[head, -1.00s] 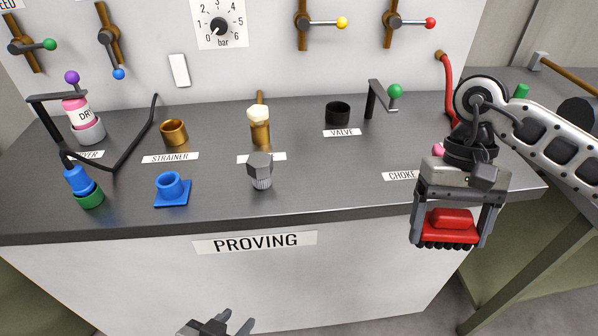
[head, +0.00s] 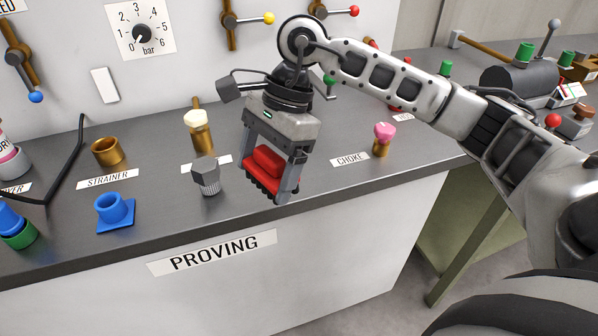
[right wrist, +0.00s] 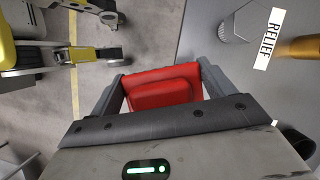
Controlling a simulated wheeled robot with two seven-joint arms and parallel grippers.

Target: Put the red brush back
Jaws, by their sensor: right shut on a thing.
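The red brush (head: 268,166) is held between the two fingers of my right gripper (head: 267,185), with its dark bristles facing down. It hangs above the front edge of the grey bench top, to the right of the grey knurled cap. In the right wrist view the red brush (right wrist: 163,90) fills the space between the fingers of my right gripper (right wrist: 160,88), which touch its sides. My left gripper does not show in the head view now.
The bench (head: 330,195) carries a grey knurled cap (head: 206,176), a brass part with a cream top (head: 198,130), a brass strainer cup (head: 107,151), a blue flanged part (head: 114,212) and a pink-topped brass choke (head: 382,139). A second bench with a dark cylinder (head: 520,82) stands at the right.

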